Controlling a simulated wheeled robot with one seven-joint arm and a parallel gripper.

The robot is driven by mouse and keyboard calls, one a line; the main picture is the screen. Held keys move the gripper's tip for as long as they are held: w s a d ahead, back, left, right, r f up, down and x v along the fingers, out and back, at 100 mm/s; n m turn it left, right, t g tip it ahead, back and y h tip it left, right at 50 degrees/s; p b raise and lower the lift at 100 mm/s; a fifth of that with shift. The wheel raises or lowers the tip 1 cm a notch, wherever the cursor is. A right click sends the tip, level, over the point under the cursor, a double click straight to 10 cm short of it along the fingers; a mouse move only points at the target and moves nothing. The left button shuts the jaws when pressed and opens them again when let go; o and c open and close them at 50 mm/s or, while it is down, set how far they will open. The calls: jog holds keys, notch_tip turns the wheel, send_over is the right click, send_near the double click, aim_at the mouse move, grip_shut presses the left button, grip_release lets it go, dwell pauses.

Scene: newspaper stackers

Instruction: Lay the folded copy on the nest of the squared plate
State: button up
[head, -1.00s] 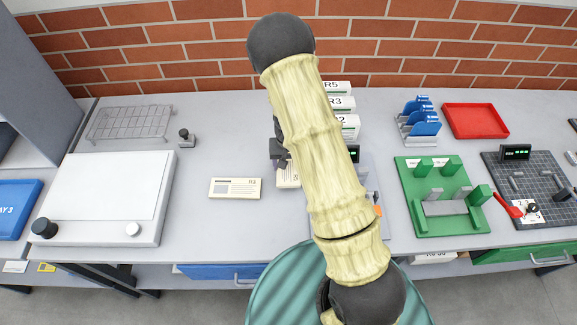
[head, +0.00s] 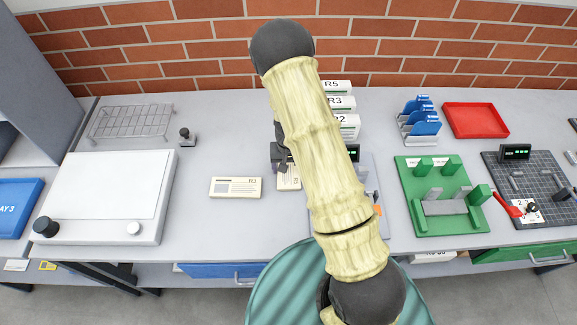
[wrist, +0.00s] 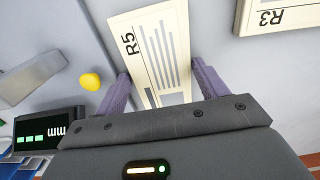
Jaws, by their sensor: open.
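A flat cream folded copy marked R5 (wrist: 152,50) lies on the bench; in the head view its lower part (head: 288,183) shows beside my arm, the rest hidden. My gripper (wrist: 161,68) is open, with one purple finger on each side of this copy. Whether the fingers touch it I cannot tell. A second copy, marked R3 (head: 235,187), lies flat to its left and also shows in the wrist view (wrist: 266,14). A dark plate ruled in squares (head: 540,170), which looks like the squared plate, lies at the far right. It carries grey blocks and a red-handled clamp (head: 507,204).
A green plate with upright blocks (head: 418,222) lies between my arm and the dark plate. A blue rack (head: 420,122) and a red tray (head: 476,120) stand behind. Stacked labelled boxes (head: 342,103) stand behind my arm. A white flat-topped unit (head: 105,195) is at left.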

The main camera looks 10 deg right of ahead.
aim_at(289, 170)
notch_tip(289, 170, up, 12)
jog(key=b, duration=0.2)
dwell(0.4)
jog(key=shift+r, duration=0.1)
jog(key=s+d+r+n+t, duration=0.1)
jog(key=s+r, duration=0.4)
jog(key=s, duration=0.2)
jog(key=s+r+n+t, duration=0.1)
jog(key=s+r, duration=0.4)
jog(key=s, duration=0.3)
jog(key=shift+s+d+t, duration=0.3)
jog(key=shift+d, duration=0.05)
jog(key=shift+c, duration=0.2)
